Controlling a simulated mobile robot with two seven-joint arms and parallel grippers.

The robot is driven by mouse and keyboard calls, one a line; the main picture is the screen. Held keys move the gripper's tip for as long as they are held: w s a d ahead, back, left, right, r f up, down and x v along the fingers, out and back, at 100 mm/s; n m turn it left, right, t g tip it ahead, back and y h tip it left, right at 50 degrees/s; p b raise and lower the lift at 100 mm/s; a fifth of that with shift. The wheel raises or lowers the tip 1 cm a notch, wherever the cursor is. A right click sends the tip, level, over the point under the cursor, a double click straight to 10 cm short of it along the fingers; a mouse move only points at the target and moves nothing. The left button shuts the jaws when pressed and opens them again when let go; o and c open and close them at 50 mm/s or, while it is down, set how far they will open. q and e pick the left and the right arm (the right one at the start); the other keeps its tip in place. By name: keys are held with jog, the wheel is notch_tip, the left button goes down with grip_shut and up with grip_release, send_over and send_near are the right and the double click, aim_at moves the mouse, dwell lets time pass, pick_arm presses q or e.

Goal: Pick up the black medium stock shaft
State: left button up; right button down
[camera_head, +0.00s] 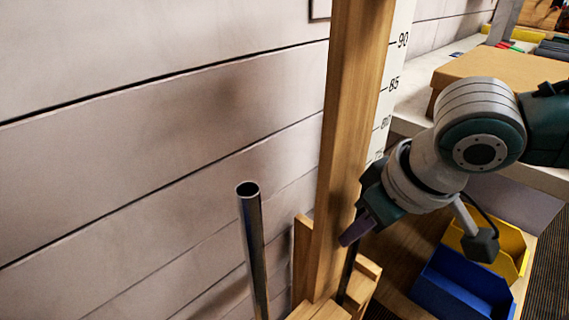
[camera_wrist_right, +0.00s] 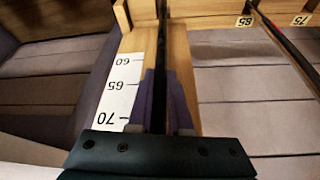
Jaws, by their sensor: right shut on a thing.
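A thin black shaft (camera_head: 349,268) stands beside the wooden post, and only a short length shows in the head view. My right gripper (camera_head: 357,230) is at the shaft, with its purple fingers next to the post. In the right wrist view the black shaft (camera_wrist_right: 162,45) runs down between the two fingers of my right gripper (camera_wrist_right: 164,108), which is shut on it. The shaft lies along a wooden board with a ruler strip. Its ends are hidden. My left gripper is in neither view.
The wooden post (camera_head: 345,130) carries a ruler (camera_head: 392,85). A metal tube (camera_head: 252,250) stands to its left. Blue (camera_head: 462,287) and yellow (camera_head: 512,250) bins are at lower right. Another dark shaft (camera_wrist_right: 287,40) shows beside number labels. A cardboard box (camera_head: 500,68) sits behind my arm.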

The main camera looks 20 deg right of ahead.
jog(key=shift+r, duration=0.1)
dwell(0.5)
notch_tip(320, 180, up, 8)
jog(key=p, duration=0.3)
jog(key=shift+s+d+f, duration=0.1)
jog(key=shift+s+f, duration=0.05)
jog(key=shift+f, duration=0.05)
jog(key=s+d+p, duration=0.1)
jog(key=s+d, duration=0.2)
jog(key=s, duration=0.6)
jog(key=s+d+p, duration=0.2)
jog(key=s+d, duration=0.2)
jog(key=s, duration=0.5)
jog(key=shift+d+f, duration=0.25)
jog(key=shift+f, duration=0.15)
jog(key=shift+s, duration=0.1)
